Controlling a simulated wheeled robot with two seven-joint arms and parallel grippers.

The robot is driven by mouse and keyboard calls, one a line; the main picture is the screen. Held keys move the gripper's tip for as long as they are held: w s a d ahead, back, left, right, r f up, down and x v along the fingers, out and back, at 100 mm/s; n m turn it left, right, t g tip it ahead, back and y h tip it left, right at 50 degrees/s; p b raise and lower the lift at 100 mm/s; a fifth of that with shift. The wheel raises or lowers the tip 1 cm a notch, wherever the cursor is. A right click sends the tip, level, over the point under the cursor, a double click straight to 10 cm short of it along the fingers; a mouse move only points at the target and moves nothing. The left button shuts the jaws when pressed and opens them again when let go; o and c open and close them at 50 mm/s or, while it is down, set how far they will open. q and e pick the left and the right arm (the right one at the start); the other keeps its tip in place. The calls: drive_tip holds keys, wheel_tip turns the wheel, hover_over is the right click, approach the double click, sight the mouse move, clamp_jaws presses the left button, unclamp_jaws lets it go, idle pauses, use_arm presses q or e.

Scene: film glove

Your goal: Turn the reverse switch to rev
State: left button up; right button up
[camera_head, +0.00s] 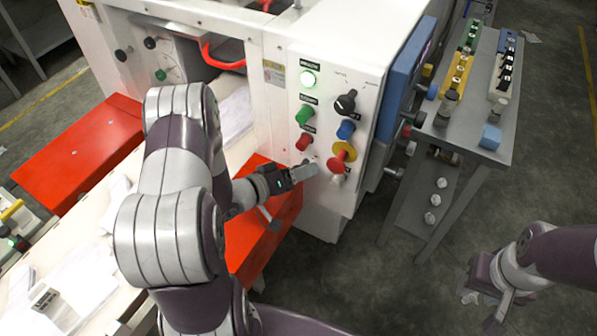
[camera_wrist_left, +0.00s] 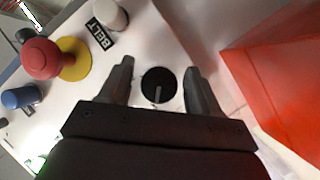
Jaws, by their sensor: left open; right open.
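The white control panel (camera_head: 328,75) faces me in the head view. In the left wrist view, a round black knob (camera_wrist_left: 158,88) with a pale pointer line sits between my left gripper's fingers (camera_wrist_left: 158,66). The fingers are open, one on each side, with gaps to the knob; its label is not visible. In the head view my left gripper (camera_head: 303,172) is at the panel's lower left and hides this knob. Another black selector knob (camera_head: 345,103) is higher on the panel. My right gripper (camera_head: 487,292) is open and empty at the lower right, away from the panel.
A red emergency button on a yellow collar (camera_head: 341,155) is close to my left gripper. A white knob (camera_wrist_left: 108,14) has a BELT label. Green (camera_head: 304,115), red (camera_head: 304,142) and blue (camera_head: 346,130) buttons sit above. A red block (camera_wrist_left: 280,80) stands beside the panel.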

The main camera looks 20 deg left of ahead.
use_arm(q)
drive_tip(key=c, duration=1)
